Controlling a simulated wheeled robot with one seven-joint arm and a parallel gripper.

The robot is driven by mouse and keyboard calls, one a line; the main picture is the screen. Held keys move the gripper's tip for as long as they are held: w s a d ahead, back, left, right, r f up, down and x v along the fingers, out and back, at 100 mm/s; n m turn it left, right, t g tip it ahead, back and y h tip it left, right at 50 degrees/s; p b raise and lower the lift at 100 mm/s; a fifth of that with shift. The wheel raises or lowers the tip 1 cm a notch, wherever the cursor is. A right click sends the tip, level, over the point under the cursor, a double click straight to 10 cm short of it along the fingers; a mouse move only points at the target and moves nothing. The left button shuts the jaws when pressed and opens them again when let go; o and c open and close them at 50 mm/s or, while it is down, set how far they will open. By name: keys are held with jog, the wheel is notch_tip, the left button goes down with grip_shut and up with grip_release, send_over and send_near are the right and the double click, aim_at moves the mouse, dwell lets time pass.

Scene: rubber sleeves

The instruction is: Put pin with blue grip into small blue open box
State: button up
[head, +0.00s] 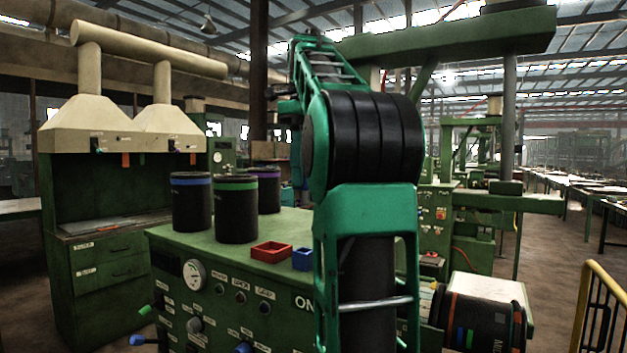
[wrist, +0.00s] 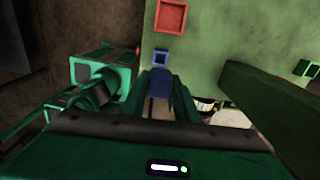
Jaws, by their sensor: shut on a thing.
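My gripper (wrist: 158,88) shows in the wrist view, shut on the pin with the blue grip (wrist: 158,84). The blue grip sits between the two fingers; I cannot make out the pin's shaft clearly. The small blue open box (wrist: 161,57) lies just beyond the fingertips in the wrist view, on the green surface. In the head view the blue box (head: 303,259) stands on the green machine top, close to the left side of my arm. I cannot make out the gripper in the head view.
A red open box (head: 271,252) stands left of the blue box and shows in the wrist view (wrist: 172,16). Black canisters with blue (head: 192,203), green (head: 237,210) and purple (head: 265,190) bands stand behind. A green beam (wrist: 270,110) crosses the wrist view's right side.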

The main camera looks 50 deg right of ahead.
aim_at(302, 196)
jog(key=shift+w+f, duration=0.1)
jog(key=shift+w, duration=0.1)
jog(key=shift+d+f, duration=0.1)
jog(key=shift+f, duration=6.4)
jog(key=o, duration=1.1)
jog(key=shift+o, duration=0.2)
jog(key=shift+d, duration=0.1)
notch_tip(302, 196, up, 11)
jog(key=shift+w+f, duration=0.15)
